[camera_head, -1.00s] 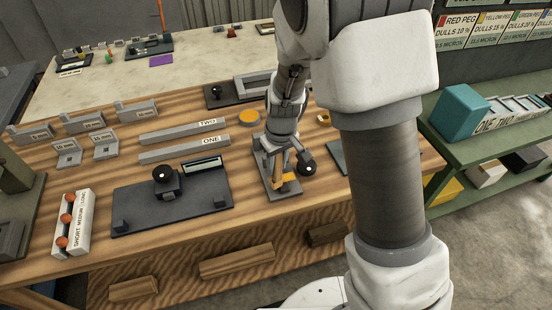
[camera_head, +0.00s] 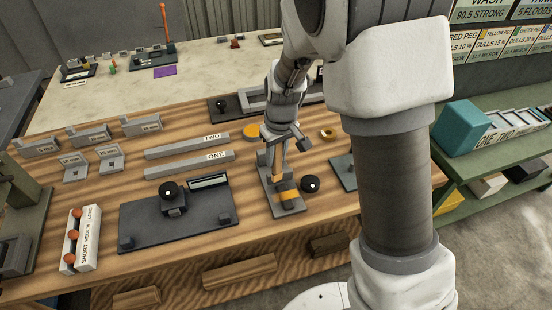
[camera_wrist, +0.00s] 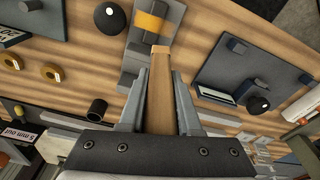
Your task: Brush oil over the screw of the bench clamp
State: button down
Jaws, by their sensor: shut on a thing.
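My gripper (camera_head: 280,146) is shut on the tan wooden handle of a brush (camera_wrist: 160,105), which shows between the two fingers in the wrist view. The handle's far end points at a grey fixture, seemingly the bench clamp (camera_head: 290,208), with a yellow-orange band (camera_head: 289,196) across it. The band also shows in the wrist view (camera_wrist: 150,24), just beyond the handle's end. Whether the brush touches the clamp I cannot tell. A black round knob (camera_head: 310,184) stands beside the clamp. The clamp's screw is not clearly made out, and my gripper hides part of the clamp.
A dark plate with a knobbed block (camera_head: 135,220) lies left of the clamp. Bars marked ONE (camera_head: 190,164) and TWO (camera_head: 187,145) lie behind it. A yellow disc (camera_head: 250,131) and an orange ring (camera_head: 327,134) lie farther back. Another dark plate (camera_head: 343,172) lies right.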

notch_tip(320, 180, up, 2)
jog(key=shift+p, duration=0.45)
